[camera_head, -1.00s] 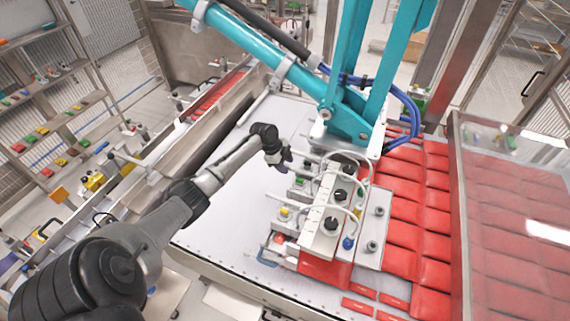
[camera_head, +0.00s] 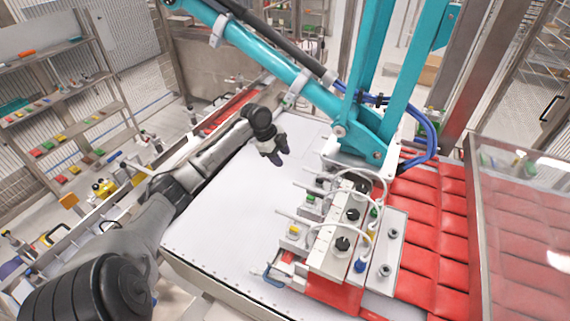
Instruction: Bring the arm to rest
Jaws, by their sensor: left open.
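My left arm comes in from the lower left. Its gripper (camera_head: 279,157) hangs above the white table plate (camera_head: 215,225), open and empty, with its fingers pointing down and to the right. It is apart from the vacuum picker head (camera_head: 335,245), which stands to its lower right. The picker head carries several black knobs and pale hoses, and hangs from the teal arm (camera_head: 270,65). My right gripper is not in view.
Red packs (camera_head: 430,230) lie in rows to the right of the picker head, beside a clear guard panel (camera_head: 525,220). A shelf (camera_head: 60,100) with coloured items stands at the left. The plate's left part is bare.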

